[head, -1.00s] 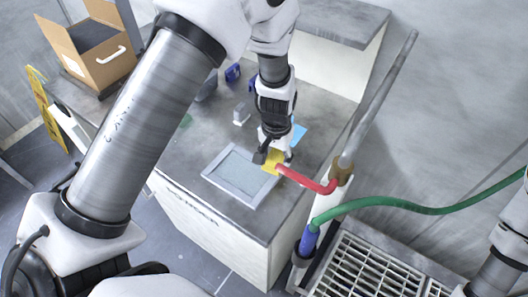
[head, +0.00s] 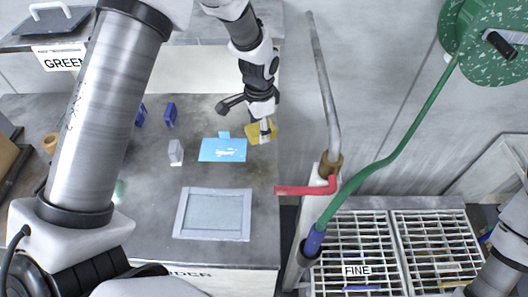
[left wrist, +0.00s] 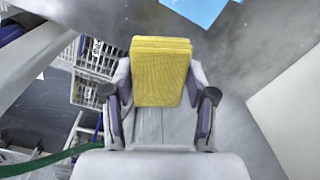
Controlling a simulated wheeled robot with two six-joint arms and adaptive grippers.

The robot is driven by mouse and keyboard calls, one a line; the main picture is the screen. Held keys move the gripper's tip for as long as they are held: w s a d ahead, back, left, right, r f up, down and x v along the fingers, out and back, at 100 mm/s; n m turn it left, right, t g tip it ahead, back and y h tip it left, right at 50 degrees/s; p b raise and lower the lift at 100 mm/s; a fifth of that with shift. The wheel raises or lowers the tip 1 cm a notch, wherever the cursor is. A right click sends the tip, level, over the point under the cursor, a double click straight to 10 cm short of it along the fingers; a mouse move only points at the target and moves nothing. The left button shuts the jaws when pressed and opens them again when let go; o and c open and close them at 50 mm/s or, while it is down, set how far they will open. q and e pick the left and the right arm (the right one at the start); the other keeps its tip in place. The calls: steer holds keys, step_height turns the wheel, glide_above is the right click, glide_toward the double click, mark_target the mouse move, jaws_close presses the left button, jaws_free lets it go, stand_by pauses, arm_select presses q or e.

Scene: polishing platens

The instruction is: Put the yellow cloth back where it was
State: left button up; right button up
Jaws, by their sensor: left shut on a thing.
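The yellow cloth (head: 264,133) is folded into a small pad. My left gripper (head: 262,124) is shut on it at the right end of the grey table, just right of a blue cloth. In the left wrist view the yellow cloth (left wrist: 162,72) sits between the two fingers of the left gripper (left wrist: 158,98). I cannot tell whether the cloth touches the table. The blue cloth (head: 222,150) lies flat on the table, and its edge shows in the left wrist view (left wrist: 198,8). My right gripper is not in view.
A grey framed plate (head: 181,215) lies near the table's front edge (head: 150,262). A red-handled tap (head: 305,190) and upright pipe stand to the right. A green hose (head: 400,150) runs to a gridded sink (head: 395,225) marked FINE. A small grey block (head: 176,152) stands left of the blue cloth.

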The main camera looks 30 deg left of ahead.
mark_target(260, 156)
arm_select(q)
step_height(260, 156, down, 9)
steer(key=shift+f+p, duration=0.1)
steer(key=shift+p, duration=0.95)
steer(key=shift+w+d+f, duration=0.15)
steer(key=shift+f, duration=0.2)
steer(key=o, duration=1.6)
steer(key=shift+r, duration=0.1)
steer(key=shift+c, duration=0.2)
steer(key=shift+r, duration=0.1)
step_height(260, 156, up, 11)
steer(key=b, duration=0.3)
steer(key=shift+d+r, duration=0.15)
steer(key=shift+r, duration=0.4)
